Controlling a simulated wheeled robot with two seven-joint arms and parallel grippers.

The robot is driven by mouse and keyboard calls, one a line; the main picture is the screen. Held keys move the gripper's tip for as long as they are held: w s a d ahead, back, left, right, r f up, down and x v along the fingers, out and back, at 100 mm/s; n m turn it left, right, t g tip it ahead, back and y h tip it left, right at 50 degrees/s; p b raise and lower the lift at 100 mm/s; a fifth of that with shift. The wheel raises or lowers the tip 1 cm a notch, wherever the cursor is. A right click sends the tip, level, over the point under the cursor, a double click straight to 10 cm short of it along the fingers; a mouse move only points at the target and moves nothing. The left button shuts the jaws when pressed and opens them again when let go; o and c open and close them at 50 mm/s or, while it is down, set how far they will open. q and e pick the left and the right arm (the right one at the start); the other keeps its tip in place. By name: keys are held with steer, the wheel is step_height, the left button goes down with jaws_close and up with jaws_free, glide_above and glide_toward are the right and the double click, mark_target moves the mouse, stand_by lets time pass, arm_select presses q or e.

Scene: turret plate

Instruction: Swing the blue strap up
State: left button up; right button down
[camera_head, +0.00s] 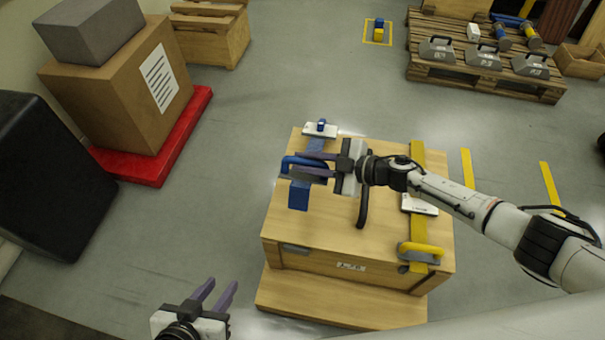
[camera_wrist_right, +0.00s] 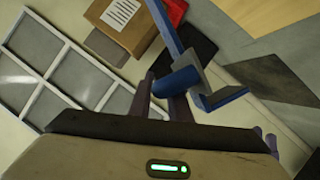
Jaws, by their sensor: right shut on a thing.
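The blue strap (camera_head: 299,197) is at the left of the wooden crate's top (camera_head: 345,240), running from a white hinge block (camera_head: 320,130) toward the crate's front left. My right gripper (camera_head: 310,167) reaches in from the right and is shut on the strap's blue handle, covering part of it. In the right wrist view the blue strap (camera_wrist_right: 166,28) runs up from the handle (camera_wrist_right: 177,80), which lies at the fingers (camera_wrist_right: 160,100). Whether the strap is raised off the crate is hard to tell. My left gripper (camera_head: 217,292) is open and empty at the front left, apart from the crate.
A yellow strap (camera_head: 418,225) with a yellow handle lies along the crate's right side. A dark curved bar (camera_head: 363,200) is on the crate's top middle. A pallet (camera_head: 480,75) with weights is at the back right.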

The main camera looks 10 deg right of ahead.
steer(key=w+d+r+p, duration=0.1)
steer(key=w+r, duration=0.3)
steer(key=r, duration=0.1)
steer(key=shift+w+d, duration=0.25)
steer(key=shift+d, duration=0.05)
steer(key=c, duration=1.9)
jaws_free()
steer(key=shift+s, duration=0.1)
steer(key=p+v, duration=0.2)
steer(key=v, duration=0.8)
steer(key=shift+d+p, duration=0.1)
steer(key=shift+p, duration=0.2)
steer(key=shift+c, duration=0.4)
